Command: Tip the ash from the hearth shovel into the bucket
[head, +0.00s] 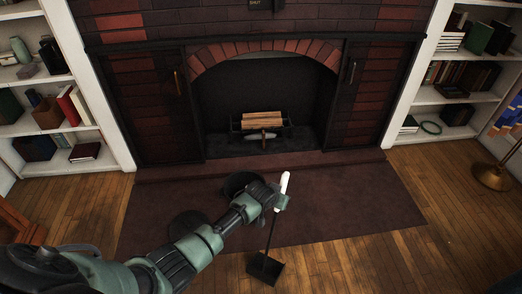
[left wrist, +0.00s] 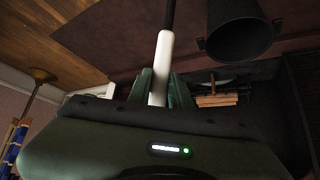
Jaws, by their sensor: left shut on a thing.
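My left gripper (head: 276,197) is shut on the white handle (head: 284,183) of the hearth shovel. The shovel's thin dark rod hangs down to a black pan (head: 265,267), low in the head view near the front edge of the hearth slab. I cannot make out ash on the pan. The dark bucket (head: 240,181) stands on the slab, left of the handle and partly hidden by my gripper. The left wrist view shows the white grip (left wrist: 161,70) between the fingers and the open bucket (left wrist: 238,38) to its right. My right gripper is not in view.
A dark round shape (head: 186,224) lies on the slab (head: 340,205) beside my left arm; I cannot tell what it is. The fireplace holds a grate with logs (head: 262,118). Bookshelves flank it, and a brass lamp base (head: 492,177) stands right. The slab's right side is clear.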

